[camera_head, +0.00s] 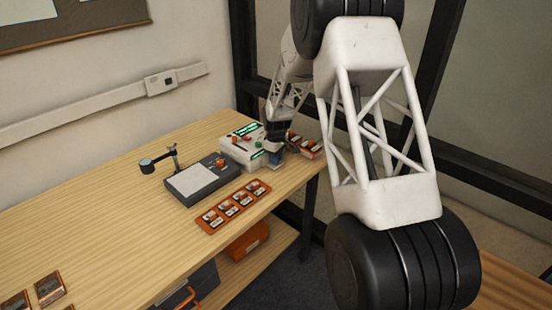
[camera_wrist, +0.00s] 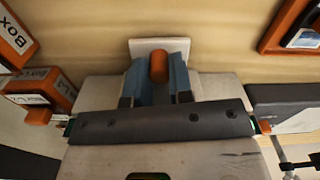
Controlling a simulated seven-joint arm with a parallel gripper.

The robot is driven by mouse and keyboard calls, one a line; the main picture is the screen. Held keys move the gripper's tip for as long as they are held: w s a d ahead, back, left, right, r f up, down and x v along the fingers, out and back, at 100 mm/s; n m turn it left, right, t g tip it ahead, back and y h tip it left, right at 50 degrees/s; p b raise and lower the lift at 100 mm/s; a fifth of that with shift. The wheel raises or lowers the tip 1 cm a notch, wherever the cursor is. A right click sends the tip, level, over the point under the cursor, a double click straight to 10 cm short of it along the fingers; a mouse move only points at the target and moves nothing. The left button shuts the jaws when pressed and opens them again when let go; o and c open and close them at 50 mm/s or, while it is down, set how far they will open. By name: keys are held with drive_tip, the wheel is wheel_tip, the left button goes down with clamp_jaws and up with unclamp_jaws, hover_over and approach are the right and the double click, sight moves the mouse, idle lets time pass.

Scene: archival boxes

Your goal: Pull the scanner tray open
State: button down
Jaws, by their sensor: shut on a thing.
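The scanner (camera_head: 238,150) is a white box with green-lit displays and orange and red knobs, at the back right of the wooden table. My gripper (camera_head: 273,158) is at the scanner's right front. In the wrist view the blue fingers of my gripper (camera_wrist: 158,85) are shut on an orange knob (camera_wrist: 158,66). A pale plate (camera_wrist: 160,44), which looks like the tray's front, shows just beyond the knob. How far the tray is out cannot be told.
A dark device with a white pad (camera_head: 196,179) stands left of the scanner. An orange holder with several cards (camera_head: 208,228) lies in front. Orange boxes (camera_head: 308,147) stand close on the scanner's right. An orange box (camera_head: 247,241) is on the lower shelf.

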drive_tip(key=shift+s+d, duration=3.15)
drive_tip(key=c, duration=1)
unclamp_jaws()
drive_tip(key=shift+r, duration=3.95)
